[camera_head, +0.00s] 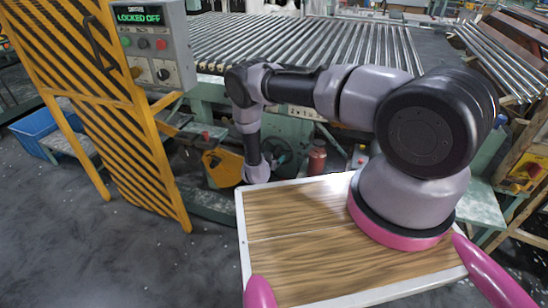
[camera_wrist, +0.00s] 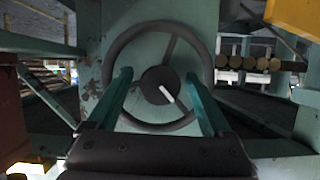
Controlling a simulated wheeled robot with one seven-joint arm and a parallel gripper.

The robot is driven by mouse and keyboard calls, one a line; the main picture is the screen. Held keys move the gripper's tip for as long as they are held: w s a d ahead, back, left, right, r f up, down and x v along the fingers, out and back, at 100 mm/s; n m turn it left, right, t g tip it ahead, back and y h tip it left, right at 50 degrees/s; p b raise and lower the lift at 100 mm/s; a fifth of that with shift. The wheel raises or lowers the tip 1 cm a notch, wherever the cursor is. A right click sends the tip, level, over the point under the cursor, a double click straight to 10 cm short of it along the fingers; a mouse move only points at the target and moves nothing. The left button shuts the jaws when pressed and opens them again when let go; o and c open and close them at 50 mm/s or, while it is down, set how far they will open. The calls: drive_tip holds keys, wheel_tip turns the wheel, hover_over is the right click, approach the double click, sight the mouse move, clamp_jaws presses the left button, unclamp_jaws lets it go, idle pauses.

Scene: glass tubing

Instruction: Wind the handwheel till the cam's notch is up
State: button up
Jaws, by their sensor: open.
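The handwheel (camera_wrist: 109,60) faces the wrist camera, with a dark round rim, spokes and a dark hub (camera_wrist: 152,82). A short white mark on the hub slants from upper left to lower right. My gripper (camera_wrist: 158,76) is open; its two teal fingers reach toward the wheel, one on each side of the hub. I cannot tell whether they touch it. In the head view the wheel (camera_head: 284,150) is small and partly hidden by my arm. A yellow part with a dark opening (camera_head: 222,166) sits left of my wrist; I cannot tell whether it is the cam. No notch is clear.
A roller conveyor (camera_head: 300,45) runs behind my arm. A yellow-black striped guard (camera_head: 110,100) and a control box (camera_head: 150,45) reading "LOCKED OFF" stand at left. A reddish bottle (camera_head: 317,160) stands right of the wheel. The grey floor at front left is clear.

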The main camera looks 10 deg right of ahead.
clamp_jaws()
drive_tip(key=shift+m, duration=0.3)
drive_tip(key=shift+m+t+y, duration=0.5)
drive_tip(key=shift+m+y, duration=0.4)
drive_tip(key=shift+m, duration=0.2)
drive_tip(key=shift+m+t+y, duration=0.6)
drive_tip(key=shift+m+t, duration=0.1)
drive_tip(key=shift+m, duration=0.8)
unclamp_jaws()
